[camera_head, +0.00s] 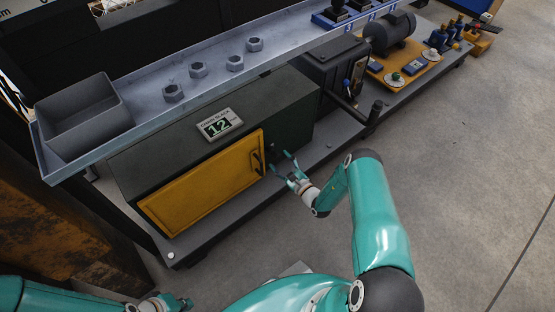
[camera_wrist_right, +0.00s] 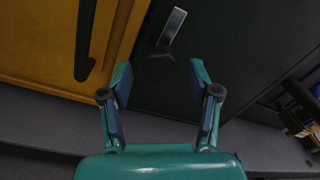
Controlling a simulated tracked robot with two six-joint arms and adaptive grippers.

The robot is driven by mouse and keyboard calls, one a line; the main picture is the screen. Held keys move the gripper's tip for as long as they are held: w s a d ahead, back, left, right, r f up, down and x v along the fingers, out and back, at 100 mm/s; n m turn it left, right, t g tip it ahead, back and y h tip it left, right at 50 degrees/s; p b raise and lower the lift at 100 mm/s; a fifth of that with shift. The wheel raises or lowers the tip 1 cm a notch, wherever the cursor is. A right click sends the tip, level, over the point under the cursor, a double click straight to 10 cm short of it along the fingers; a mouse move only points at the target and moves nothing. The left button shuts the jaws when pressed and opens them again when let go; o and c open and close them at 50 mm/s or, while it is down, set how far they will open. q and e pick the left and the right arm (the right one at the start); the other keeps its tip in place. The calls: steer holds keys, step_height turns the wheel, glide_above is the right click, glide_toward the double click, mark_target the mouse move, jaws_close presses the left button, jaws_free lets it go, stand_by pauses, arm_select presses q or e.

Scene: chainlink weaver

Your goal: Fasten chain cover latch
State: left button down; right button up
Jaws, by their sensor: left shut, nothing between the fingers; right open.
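The yellow chain cover (camera_head: 205,188) sits flat against the front of a dark green housing (camera_head: 235,130) and looks closed. Its black handle (camera_head: 258,163) is near its right edge; the handle also shows in the right wrist view (camera_wrist_right: 85,38). The latch (camera_wrist_right: 173,27), a short silver bar with a dark pivot or knob at its lower end, is on the green face right of the cover. My right gripper (camera_head: 281,161) is open and empty in front of the latch, its fingers either side of the dark end, apparently not touching. My left gripper (camera_head: 172,303) is shut and empty at the bottom edge.
Above runs a grey shelf (camera_head: 210,82) with a grey bin (camera_head: 85,115) and several hex nuts. A black lever (camera_head: 345,103) stands out right of the housing. The floor (camera_head: 450,180) at right is clear.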

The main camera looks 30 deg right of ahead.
mark_target(275, 153)
steer(key=shift+w, duration=1.25)
steer(key=c, duration=1.2)
